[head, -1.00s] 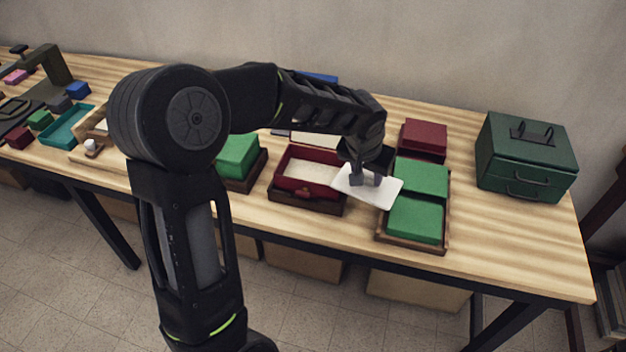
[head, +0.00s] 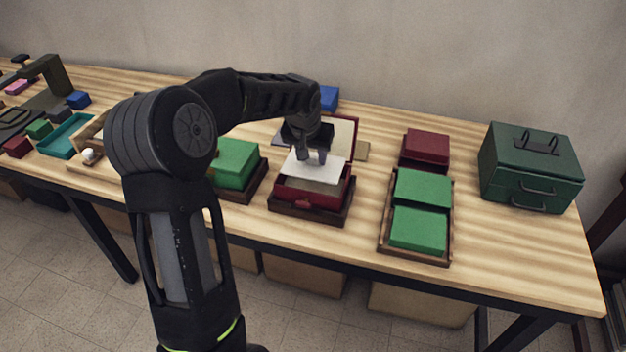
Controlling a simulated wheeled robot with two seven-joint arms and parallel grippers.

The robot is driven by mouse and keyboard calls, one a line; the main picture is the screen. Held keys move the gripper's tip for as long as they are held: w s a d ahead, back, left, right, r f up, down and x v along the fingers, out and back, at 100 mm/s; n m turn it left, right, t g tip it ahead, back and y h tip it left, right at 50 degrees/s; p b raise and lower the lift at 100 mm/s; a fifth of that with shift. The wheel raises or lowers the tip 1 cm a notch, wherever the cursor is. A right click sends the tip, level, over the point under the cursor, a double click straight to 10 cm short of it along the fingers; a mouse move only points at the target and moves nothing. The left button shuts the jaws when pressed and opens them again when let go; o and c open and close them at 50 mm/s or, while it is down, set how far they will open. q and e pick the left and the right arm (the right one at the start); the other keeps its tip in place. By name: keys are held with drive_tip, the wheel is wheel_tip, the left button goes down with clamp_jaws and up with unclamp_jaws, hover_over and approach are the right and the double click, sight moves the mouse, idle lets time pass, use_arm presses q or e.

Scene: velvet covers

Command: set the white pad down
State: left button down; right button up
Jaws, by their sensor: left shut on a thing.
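The white pad (head: 312,173) is a thin flat white piece. My left gripper (head: 311,160) is shut on it and holds it over the open red box (head: 308,196), which stands in a dark wooden tray (head: 337,219). The box's lid is raised at the back, with a pale inner face (head: 342,137). Part of the box's pale inside shows in front of the pad. I cannot tell whether the pad touches the box. My right gripper is not in view.
A tray with green blocks (head: 419,229) and a dark red block (head: 426,145) stand to the right. A dark green case (head: 530,168) is at the far right. Another green block (head: 237,160) stands close on the left. Bare table lies between the red box and the right tray.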

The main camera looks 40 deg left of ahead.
sight(313, 166)
use_arm(q)
drive_tip(key=shift+f, duration=1.85)
wheel_tip(313, 166, down, 3)
drive_tip(key=shift+f+p, duration=0.2)
drive_tip(key=shift+p, duration=0.35)
drive_tip(key=shift+f, duration=0.15)
drive_tip(key=shift+f+b, duration=0.25)
drive_tip(key=shift+b, duration=0.1)
drive_tip(key=c, duration=0.9)
unclamp_jaws()
drive_tip(key=shift+r, duration=0.1)
drive_tip(key=shift+c, duration=0.2)
drive_tip(key=shift+r, duration=0.15)
